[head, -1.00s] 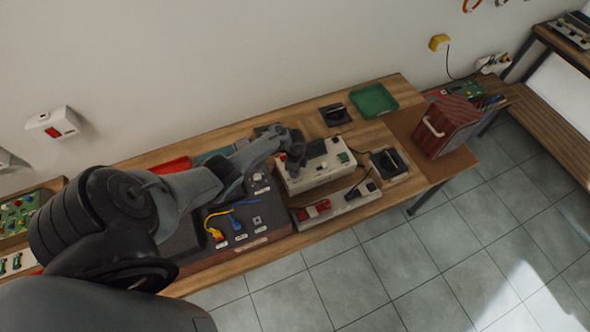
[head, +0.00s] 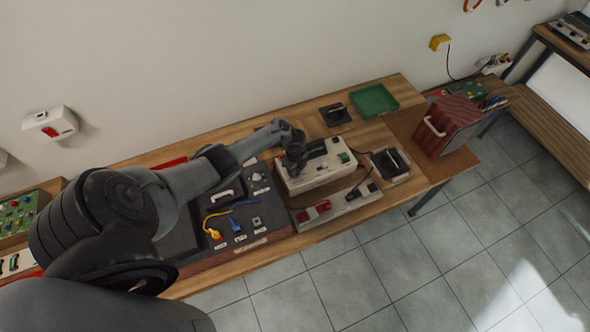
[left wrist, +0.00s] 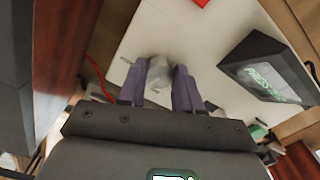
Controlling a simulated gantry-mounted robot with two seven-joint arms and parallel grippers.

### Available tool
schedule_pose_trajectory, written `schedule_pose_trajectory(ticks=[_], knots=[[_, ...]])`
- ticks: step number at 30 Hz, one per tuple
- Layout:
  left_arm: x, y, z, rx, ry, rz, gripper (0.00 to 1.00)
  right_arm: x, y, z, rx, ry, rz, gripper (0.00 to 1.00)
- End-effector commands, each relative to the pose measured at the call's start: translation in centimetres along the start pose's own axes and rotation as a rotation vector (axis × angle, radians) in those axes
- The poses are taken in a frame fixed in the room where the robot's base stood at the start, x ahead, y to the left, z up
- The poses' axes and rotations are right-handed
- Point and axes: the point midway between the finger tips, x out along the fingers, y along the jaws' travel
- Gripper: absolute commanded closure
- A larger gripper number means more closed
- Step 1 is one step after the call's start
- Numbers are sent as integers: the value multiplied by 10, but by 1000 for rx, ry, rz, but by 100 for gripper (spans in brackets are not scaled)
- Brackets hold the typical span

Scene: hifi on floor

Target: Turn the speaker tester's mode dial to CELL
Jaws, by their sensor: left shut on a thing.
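The speaker tester appears to be the white box (head: 328,177) on the bench in the head view. Its white panel (left wrist: 205,35) fills the middle of the left wrist view, with a raised black display (left wrist: 268,72) showing green lettering. My left gripper (head: 294,167) is over the box's left part. In the left wrist view, its purple fingers (left wrist: 160,82) are shut on a pale grey dial knob (left wrist: 159,70), one on each side. The fingers hide part of the knob. The dial's markings cannot be read. My right gripper is not in view.
A white strip unit with a red part (head: 318,211) lies in front of the tester. A dark panel with yellow and blue leads (head: 232,212) is to its left. A green tray (head: 374,99) and a dark red box (head: 446,127) stand to the right.

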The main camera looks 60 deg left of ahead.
Motion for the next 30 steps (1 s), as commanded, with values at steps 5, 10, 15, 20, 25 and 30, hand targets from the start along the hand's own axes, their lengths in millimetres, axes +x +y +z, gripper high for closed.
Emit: schedule_pose_trajectory(ticks=[5, 10, 15, 20, 25, 30], knots=[[0, 0, 0, 0, 0, 0, 97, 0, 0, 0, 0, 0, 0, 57], [0, 0, 0, -1, 0, 0, 45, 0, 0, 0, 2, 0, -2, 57], [0, 0, 0, -1, 0, 0, 41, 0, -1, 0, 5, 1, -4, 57], [-1, 0, 0, -1, 0, 0, 41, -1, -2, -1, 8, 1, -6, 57], [-14, 0, 1, -1, -1, -1, 41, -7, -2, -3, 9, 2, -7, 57], [-42, -1, 1, 0, 0, -3, 41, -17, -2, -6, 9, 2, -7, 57]])
